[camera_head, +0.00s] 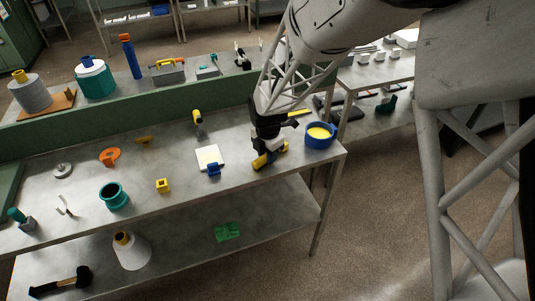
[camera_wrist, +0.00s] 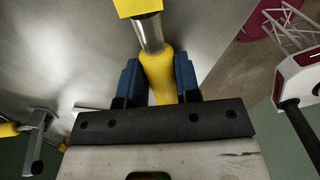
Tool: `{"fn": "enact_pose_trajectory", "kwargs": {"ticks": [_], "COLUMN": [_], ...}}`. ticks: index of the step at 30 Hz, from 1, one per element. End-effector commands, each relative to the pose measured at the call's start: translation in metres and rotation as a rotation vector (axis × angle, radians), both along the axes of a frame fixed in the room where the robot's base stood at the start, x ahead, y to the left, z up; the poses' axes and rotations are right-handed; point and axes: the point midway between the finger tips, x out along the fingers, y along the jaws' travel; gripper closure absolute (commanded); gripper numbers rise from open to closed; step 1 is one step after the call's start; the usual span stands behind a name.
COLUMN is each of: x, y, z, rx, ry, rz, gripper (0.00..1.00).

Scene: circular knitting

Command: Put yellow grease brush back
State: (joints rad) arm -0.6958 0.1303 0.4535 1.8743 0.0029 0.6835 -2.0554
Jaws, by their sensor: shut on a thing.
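The yellow grease brush (camera_wrist: 157,75) has a yellow handle, a silver ferrule and a yellow end at the top of the wrist view. My gripper (camera_wrist: 160,82) is shut on its handle, with one blue fingertip on each side. In the head view my gripper (camera_head: 268,154) is low over the right part of the bench, and the yellow brush (camera_head: 262,161) shows below it. I cannot tell whether the brush touches the bench. A round blue tub (camera_head: 320,136) with yellow contents stands to the right, near the bench's right end, apart from the brush.
A white pad (camera_head: 207,155) and a small blue part (camera_head: 214,169) lie left of my gripper. A yellow-headed tool (camera_head: 197,119) stands behind the pad. The front bench edge is close.

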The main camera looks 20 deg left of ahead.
Motion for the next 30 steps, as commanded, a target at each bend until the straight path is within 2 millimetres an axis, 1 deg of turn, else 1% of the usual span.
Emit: {"fn": "enact_pose_trajectory", "kwargs": {"ticks": [13, 14, 18, 30], "x": [0.0000, 0.0000, 0.0000, 0.0001], "y": [0.0000, 0.0000, 0.0000, 0.0001], "z": [-0.0036, -0.0034, -0.0033, -0.0007], "rx": [0.000, 0.000, 0.000, 0.001], "ry": [0.000, 0.000, 0.000, 0.000], "rz": [0.000, 0.000, 0.000, 0.000], "gripper": [0.90, 0.66, 0.45, 0.44]}}
